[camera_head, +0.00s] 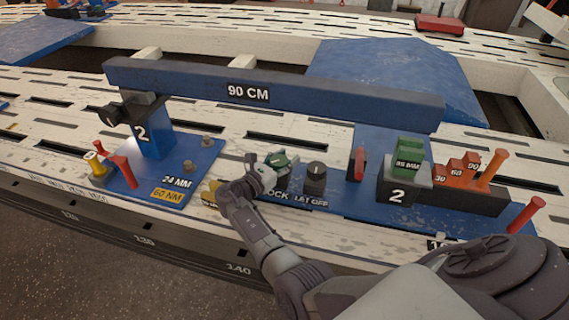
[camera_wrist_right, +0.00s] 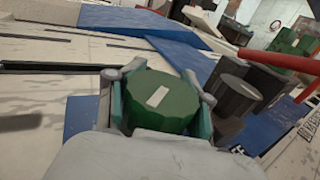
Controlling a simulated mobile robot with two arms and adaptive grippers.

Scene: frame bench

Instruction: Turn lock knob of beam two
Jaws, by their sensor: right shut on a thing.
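The lock knob (camera_wrist_right: 160,100) of beam two is green with a white mark on top. It sits on the blue base by the lettering that ends in "OCK", and it also shows in the head view (camera_head: 280,159). My right gripper (camera_head: 267,172) is shut on the knob, one finger on each side in the right wrist view (camera_wrist_right: 160,88). The gripper hides part of the knob and lettering. Beam two (camera_head: 190,82) is a long dark blue bar marked "90 CM", resting above posts marked "2". My left gripper is not in view.
A dark "LET OFF" knob (camera_head: 315,178) stands just right of the green knob. A red lever (camera_head: 358,163), a green block (camera_head: 409,155) and orange numbered steps (camera_head: 456,168) are further right. The beam spans behind.

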